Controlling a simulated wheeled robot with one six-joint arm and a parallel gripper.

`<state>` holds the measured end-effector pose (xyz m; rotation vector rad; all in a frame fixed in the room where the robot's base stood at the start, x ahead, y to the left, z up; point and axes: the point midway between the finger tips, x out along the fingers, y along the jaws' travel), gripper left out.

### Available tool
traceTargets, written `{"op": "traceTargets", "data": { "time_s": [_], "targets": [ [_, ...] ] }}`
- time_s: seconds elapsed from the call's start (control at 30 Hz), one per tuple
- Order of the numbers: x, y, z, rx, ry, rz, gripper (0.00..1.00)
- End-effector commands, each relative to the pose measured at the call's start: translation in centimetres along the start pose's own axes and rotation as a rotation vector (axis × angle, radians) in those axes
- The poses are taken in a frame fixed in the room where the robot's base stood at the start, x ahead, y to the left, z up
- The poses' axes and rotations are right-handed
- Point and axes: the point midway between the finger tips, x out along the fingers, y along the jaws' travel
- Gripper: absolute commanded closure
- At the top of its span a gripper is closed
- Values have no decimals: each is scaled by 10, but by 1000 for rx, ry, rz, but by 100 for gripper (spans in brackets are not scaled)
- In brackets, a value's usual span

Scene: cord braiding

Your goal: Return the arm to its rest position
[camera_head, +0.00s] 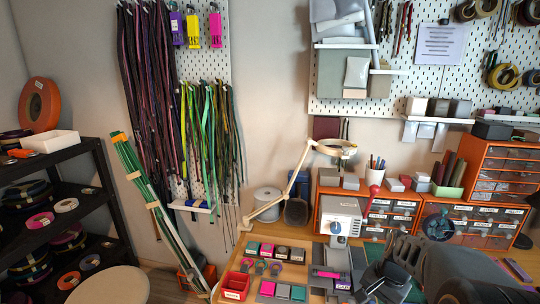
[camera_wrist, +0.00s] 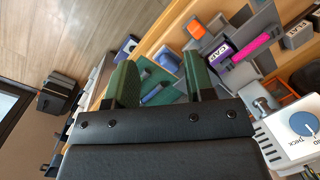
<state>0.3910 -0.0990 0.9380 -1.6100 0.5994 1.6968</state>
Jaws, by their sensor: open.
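My gripper (camera_wrist: 158,78) shows in the wrist view with its two green fingers well apart and nothing between them. It hangs over the workbench, near a wooden-edged tray area with small parts. In the head view my dark arm fills the lower right corner, over the right part of the bench; the fingers are hard to make out there. A purple block (camera_wrist: 220,53) and a magenta bar (camera_wrist: 256,44) lie in grey holders beyond the right finger, apart from it. They also show in the head view as a purple block (camera_head: 342,284) and a magenta bar (camera_head: 326,274).
A white machine with a blue dial (camera_head: 340,226) stands close to my arm; it also shows in the wrist view (camera_wrist: 305,128). A black shelf (camera_head: 104,190) stands left.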

Motion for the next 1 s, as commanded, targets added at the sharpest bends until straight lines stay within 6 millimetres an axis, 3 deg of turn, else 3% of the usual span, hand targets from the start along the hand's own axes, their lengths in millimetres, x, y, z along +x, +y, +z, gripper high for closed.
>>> {"op": "traceTargets", "data": {
  "time_s": [0.03,0.2,0.4,0.6,1.0],
  "targets": [
    [-12,-1,21,-149,42,17,51],
    [-32,2,76,-577,164,74,51],
    [-51,2,120,-802,274,81,51],
    [-67,-7,141,-876,336,46,51],
    [-68,-8,141,-878,338,44,51]
  ]
}}
